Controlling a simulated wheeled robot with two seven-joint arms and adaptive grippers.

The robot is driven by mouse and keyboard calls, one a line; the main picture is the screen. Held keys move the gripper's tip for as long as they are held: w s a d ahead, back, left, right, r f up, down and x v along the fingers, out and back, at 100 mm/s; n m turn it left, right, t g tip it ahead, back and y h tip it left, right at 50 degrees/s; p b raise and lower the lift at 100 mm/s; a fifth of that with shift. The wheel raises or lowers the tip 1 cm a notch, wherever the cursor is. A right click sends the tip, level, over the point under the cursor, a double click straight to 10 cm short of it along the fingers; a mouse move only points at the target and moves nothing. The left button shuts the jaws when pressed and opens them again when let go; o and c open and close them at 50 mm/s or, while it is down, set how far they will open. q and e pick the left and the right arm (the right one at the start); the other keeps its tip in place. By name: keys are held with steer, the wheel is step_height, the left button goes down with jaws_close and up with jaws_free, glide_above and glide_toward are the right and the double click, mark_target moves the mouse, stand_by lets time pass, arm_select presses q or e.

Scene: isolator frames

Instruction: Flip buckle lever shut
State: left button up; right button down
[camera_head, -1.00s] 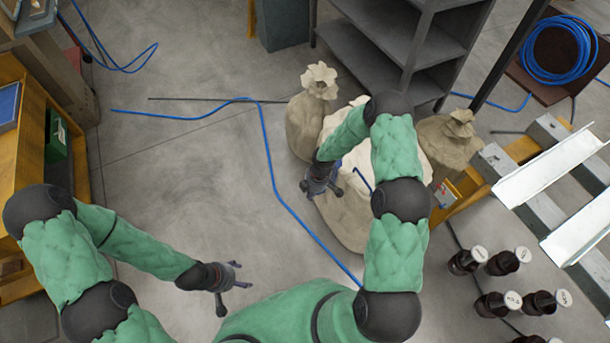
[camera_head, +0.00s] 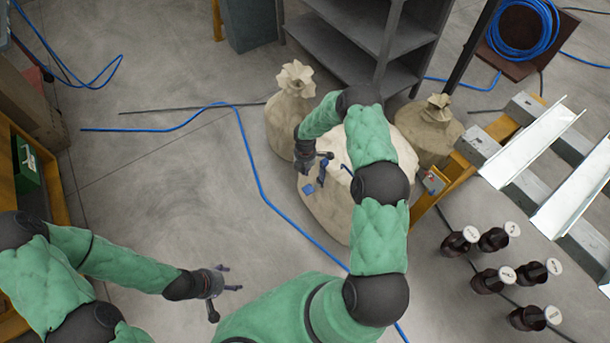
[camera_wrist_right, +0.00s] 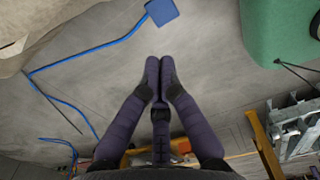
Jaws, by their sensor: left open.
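I cannot clearly make out the buckle lever. A small flat blue piece (camera_head: 308,190) shows beside the large sack in the head view and, it seems, at the top of the right wrist view (camera_wrist_right: 161,11); I cannot tell if it belongs to a buckle. A metal fitting (camera_wrist_right: 298,128) shows at the right edge of the wrist view, also unclear. My right gripper (camera_head: 323,172) is over the sack's left side; in the wrist view its fingertips (camera_wrist_right: 159,62) meet with nothing between them. My left gripper (camera_head: 230,285) is open and empty over bare floor.
The large sack (camera_head: 326,205) and two tied sacks (camera_head: 292,105) (camera_head: 430,130) stand by a grey shelf (camera_head: 365,40).

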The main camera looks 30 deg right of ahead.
mark_target(305, 189)
step_height(305, 189, down, 12)
steer(key=b, duration=0.4)
steer(key=shift+f, duration=0.2)
steer(key=shift+s, duration=0.15)
